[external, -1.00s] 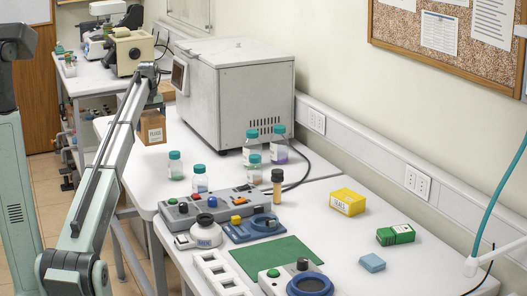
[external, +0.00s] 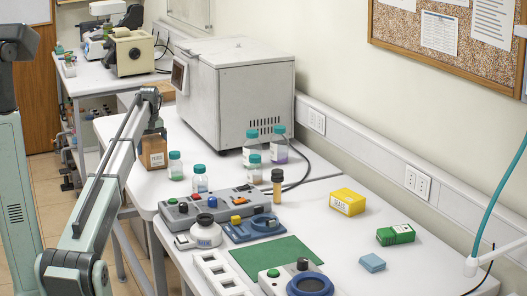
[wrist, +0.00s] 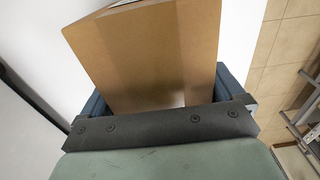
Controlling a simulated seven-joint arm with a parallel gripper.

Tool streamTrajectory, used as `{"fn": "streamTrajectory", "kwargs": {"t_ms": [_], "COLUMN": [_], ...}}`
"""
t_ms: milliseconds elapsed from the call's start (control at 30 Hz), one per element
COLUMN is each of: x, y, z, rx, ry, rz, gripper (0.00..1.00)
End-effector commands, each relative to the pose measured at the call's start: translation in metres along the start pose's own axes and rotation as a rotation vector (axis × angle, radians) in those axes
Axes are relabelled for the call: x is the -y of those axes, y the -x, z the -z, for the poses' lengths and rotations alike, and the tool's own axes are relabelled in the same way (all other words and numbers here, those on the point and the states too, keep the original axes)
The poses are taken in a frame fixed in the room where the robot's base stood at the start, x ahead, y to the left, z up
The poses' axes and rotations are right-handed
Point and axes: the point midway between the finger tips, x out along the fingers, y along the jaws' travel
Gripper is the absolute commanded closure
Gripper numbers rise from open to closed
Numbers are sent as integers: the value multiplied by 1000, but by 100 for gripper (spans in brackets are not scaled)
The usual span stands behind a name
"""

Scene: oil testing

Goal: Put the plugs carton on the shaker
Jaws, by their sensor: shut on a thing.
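The brown carton with a white label (external: 153,152), which appears to be the plugs carton, is held in my gripper (external: 153,133) near the left edge of the rear table. Its lettering is too small to read surely. In the wrist view the carton (wrist: 160,55) sits upright between the two blue fingers, which are closed on its sides. I cannot tell whether its underside touches the table. Which device is the shaker is unclear: a long grey unit with knobs (external: 222,205), a blue unit (external: 240,232) and a unit with a blue ring (external: 310,286) stand in front.
Several teal-capped bottles (external: 200,179) stand right of the carton, with a brown vial (external: 277,184). A large white box-shaped machine (external: 235,95) stands behind. A yellow box (external: 347,202), green box (external: 396,234), blue block (external: 372,263) and green mat (external: 275,258) lie on the front table.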

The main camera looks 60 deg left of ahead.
Motion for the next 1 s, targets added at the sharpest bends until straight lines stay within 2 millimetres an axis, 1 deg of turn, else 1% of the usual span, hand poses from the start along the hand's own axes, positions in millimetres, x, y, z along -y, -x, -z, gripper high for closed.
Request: {"fn": "streamTrajectory", "kwargs": {"t_ms": [200,233,267,300,533,667,767,1000], "x": [0,0,0,0,0,0,-1,-1], "y": [-3,-3,-3,-3,-2,7,20,66], "z": [0,0,0,0,0,1,1,1], "rx": [0,0,0,0,0,-1,-2,-2], "ry": [0,0,0,0,0,0,0,0], "rz": [0,0,0,0,0,0,-1,-1], "gripper": [43,4,1,0,0,0,0,0]}}
